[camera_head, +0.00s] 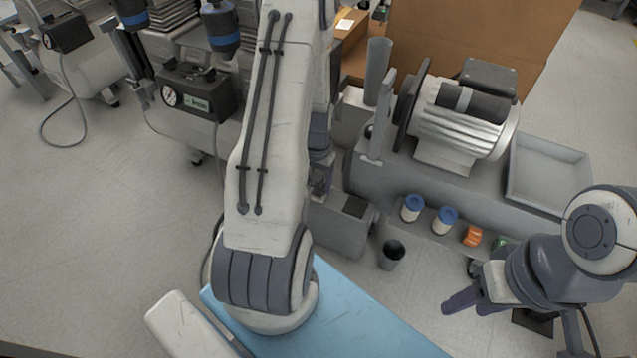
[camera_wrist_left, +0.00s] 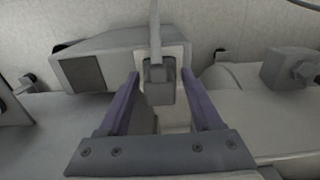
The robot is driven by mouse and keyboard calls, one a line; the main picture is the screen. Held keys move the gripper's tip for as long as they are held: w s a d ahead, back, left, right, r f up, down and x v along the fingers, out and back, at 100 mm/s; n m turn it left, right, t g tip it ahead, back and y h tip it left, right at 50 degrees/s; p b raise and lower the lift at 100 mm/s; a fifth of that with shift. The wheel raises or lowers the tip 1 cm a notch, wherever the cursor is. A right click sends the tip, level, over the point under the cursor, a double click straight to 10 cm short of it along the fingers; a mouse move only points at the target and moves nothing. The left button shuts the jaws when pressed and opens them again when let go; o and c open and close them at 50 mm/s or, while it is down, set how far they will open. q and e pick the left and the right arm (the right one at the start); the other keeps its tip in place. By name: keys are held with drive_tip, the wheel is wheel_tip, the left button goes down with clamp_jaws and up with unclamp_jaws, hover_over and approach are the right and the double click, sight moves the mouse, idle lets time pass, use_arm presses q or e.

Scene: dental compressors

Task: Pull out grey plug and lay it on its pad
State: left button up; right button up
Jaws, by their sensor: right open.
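In the left wrist view, a small grey plug (camera_wrist_left: 158,90) with a cable rising from it sits against a pale plate (camera_wrist_left: 175,55) on a grey block. My left gripper (camera_wrist_left: 160,75) is open, with one purple finger on each side of the plug and a visible gap on both sides. In the head view, my own arm mostly hides that gripper and the plug. My right gripper (camera_head: 470,297) is open and empty at the lower right, away from the plug. I cannot tell which surface is the plug's pad.
A compressor motor (camera_head: 460,120) stands on a grey bench, with an empty tray (camera_head: 548,170) to its right. Blue-lidded jars (camera_head: 412,207) and an orange item (camera_head: 472,236) sit on the front ledge. A dark cup (camera_head: 391,254) stands near. A blue surface (camera_head: 360,320) lies below.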

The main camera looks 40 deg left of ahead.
sight(317, 177)
use_arm(q)
clamp_jaws()
drive_tip(key=shift+r, duration=0.1)
drive_tip(key=shift+r+p, duration=2.95)
drive_tip(key=shift+p, duration=0.05)
use_arm(e)
drive_tip(key=shift+r, duration=3)
